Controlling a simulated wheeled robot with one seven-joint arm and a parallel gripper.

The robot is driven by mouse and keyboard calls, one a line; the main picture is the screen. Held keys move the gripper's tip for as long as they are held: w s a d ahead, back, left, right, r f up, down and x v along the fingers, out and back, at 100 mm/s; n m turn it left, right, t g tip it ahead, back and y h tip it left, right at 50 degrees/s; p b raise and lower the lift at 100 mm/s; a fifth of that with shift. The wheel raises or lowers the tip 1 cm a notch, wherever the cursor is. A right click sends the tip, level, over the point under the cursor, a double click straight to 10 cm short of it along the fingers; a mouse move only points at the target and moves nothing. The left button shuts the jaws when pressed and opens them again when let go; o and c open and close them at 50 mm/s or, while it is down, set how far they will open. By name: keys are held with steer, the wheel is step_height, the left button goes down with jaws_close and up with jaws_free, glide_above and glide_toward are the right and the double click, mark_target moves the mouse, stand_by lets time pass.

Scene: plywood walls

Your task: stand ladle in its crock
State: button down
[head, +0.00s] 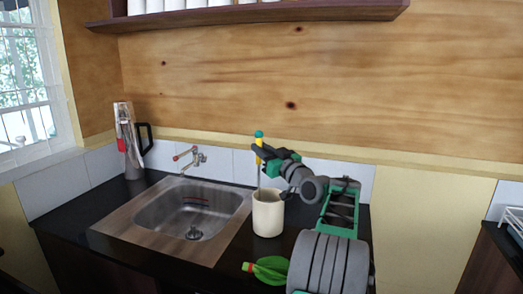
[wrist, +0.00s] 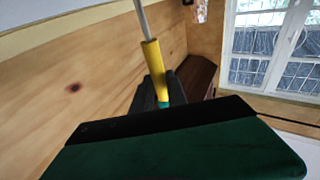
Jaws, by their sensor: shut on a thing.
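The ladle (head: 259,147) has a yellow handle with a teal end and a thin grey shaft. My gripper (head: 266,154) is shut on the yellow handle. In the wrist view the ladle (wrist: 152,60) shows its yellow grip between my fingers (wrist: 158,92) and its grey shaft running up out of the picture. The crock (head: 268,214) is a cream, open-topped cylinder upright on the black counter, right of the sink. The ladle is upright over the crock's left part, shaft down towards the rim. Its bowl is hidden, and I cannot tell how deep it reaches.
A steel sink (head: 192,214) with a tap (head: 190,157) lies left of the crock. A green item with a red tip (head: 268,268) lies in front of the crock. A tall grey container with a black handle (head: 129,145) stands at the back left. A shelf (head: 250,14) hangs above.

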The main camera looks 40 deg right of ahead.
steer(key=c, duration=1.2)
jaws_free()
steer(key=shift+c, duration=0.2)
steer(key=shift+s, duration=0.1)
steer(key=b+v, duration=0.2)
steer(key=v, duration=0.5)
steer(key=shift+s, duration=0.35)
steer(key=shift+a, duration=0.1)
